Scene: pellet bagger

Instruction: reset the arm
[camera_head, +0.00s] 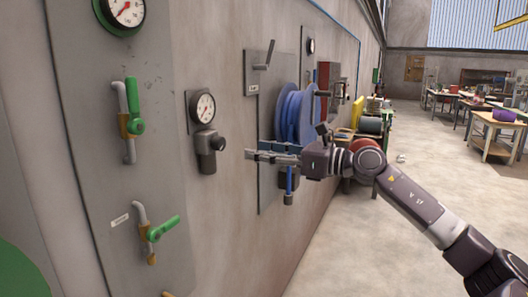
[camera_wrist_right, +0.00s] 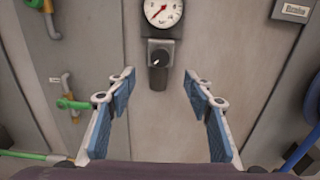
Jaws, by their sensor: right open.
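My right arm reaches in from the lower right of the head view. Its gripper (camera_head: 262,150) is held out in front of the wall panels, to the right of a gauge (camera_head: 204,107) with a dark regulator knob (camera_head: 211,148) under it. In the right wrist view the gripper (camera_wrist_right: 158,84) is open, with blue pads on both fingers and nothing between them. The gauge (camera_wrist_right: 164,10) and the dark knob (camera_wrist_right: 159,62) show beyond the fingertips there, apart from them. My left gripper is not in view.
Two green-handled valves (camera_head: 136,124) (camera_head: 161,229) are on the grey panel at left, with another gauge (camera_head: 127,10) above. A blue hose reel (camera_head: 294,115) hangs behind my right gripper. Workbenches (camera_head: 497,128) stand far right. The floor (camera_head: 345,240) at right is open.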

